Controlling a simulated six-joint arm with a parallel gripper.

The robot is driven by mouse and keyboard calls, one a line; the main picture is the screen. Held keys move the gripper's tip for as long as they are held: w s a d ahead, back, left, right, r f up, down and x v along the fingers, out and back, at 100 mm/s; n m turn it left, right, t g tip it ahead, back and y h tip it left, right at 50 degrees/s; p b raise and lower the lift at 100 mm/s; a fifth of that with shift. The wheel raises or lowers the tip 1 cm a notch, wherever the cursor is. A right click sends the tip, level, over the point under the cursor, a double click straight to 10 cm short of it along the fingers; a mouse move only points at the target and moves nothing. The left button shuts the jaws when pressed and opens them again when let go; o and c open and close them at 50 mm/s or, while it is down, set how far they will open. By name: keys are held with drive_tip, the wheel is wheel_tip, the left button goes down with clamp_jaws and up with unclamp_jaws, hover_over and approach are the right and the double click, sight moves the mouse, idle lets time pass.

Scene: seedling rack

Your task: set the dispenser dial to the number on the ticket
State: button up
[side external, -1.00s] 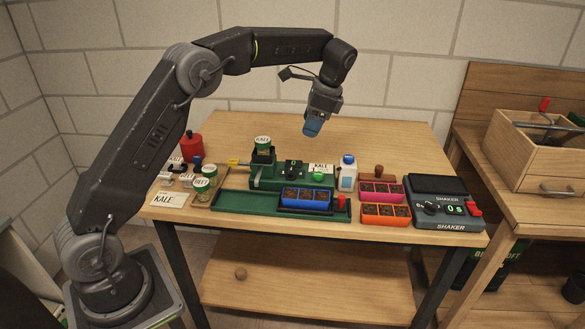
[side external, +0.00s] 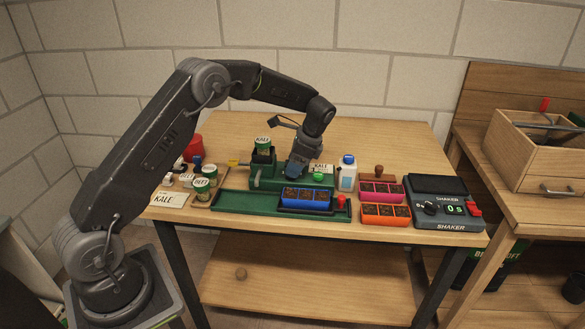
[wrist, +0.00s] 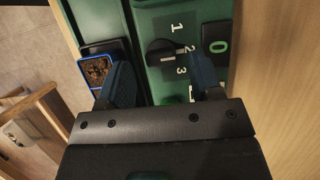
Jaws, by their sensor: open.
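In the side view my gripper (side external: 296,168) is low over the dispenser and hides the dial.
A blue seedling tray (side external: 306,197) sits in the green track (side external: 240,207) in front of the dispenser. A white bottle (side external: 347,176), pink and orange trays (side external: 385,214) and the shaker (side external: 447,209) stand to the right. Several jars (side external: 203,189) stand left. The table's back is clear.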

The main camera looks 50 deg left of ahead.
drive_tip(key=shift+x, duration=0.85)
drive_tip(key=c, duration=0.9)
